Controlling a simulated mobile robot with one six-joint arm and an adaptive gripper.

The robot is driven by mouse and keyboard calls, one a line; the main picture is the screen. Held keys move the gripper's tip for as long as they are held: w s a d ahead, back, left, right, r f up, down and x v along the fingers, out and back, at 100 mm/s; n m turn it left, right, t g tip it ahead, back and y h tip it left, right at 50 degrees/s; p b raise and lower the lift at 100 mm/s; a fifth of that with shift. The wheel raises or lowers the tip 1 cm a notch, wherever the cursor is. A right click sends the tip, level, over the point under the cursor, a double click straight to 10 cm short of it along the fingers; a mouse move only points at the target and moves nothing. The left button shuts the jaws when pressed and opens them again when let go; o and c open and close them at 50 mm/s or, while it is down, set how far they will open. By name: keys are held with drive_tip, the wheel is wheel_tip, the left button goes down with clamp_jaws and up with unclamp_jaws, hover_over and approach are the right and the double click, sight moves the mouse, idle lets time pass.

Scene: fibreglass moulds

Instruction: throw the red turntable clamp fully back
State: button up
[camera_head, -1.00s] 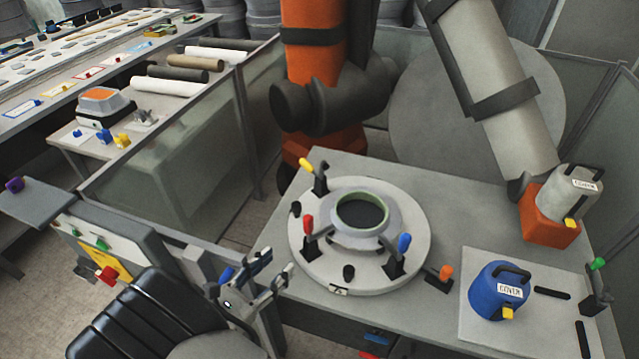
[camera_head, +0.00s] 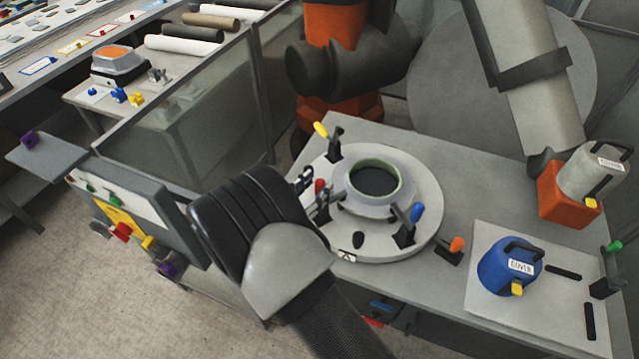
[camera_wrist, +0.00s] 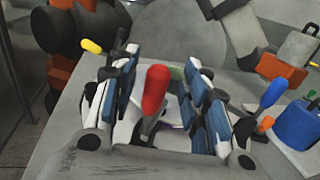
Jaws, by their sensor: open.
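The red clamp handle (camera_head: 320,186) stands on the left side of the round turntable (camera_head: 405,243), beside the grey ring mould (camera_head: 376,186). In the wrist view the red handle (camera_wrist: 155,90) points up, leaning slightly, between the two fingers of my gripper (camera_wrist: 155,85). My gripper is open, with a finger on each side of the handle and visible gaps to both. In the head view my gripper (camera_head: 312,186) is at the turntable's left edge, and my wrist hides part of it. The clamp's base is partly hidden.
A yellow-handled clamp (camera_head: 321,130) stands behind and a blue-handled clamp (camera_head: 416,213) at the front right of the turntable. An orange-handled clamp (camera_head: 456,244) is on the table nearby. A blue container (camera_head: 508,268) stands at right; an orange-based one (camera_head: 568,200) is behind it.

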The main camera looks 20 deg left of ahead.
drive_tip(key=shift+x, duration=1.15)
drive_tip(key=shift+c, duration=0.4)
clamp_jaws()
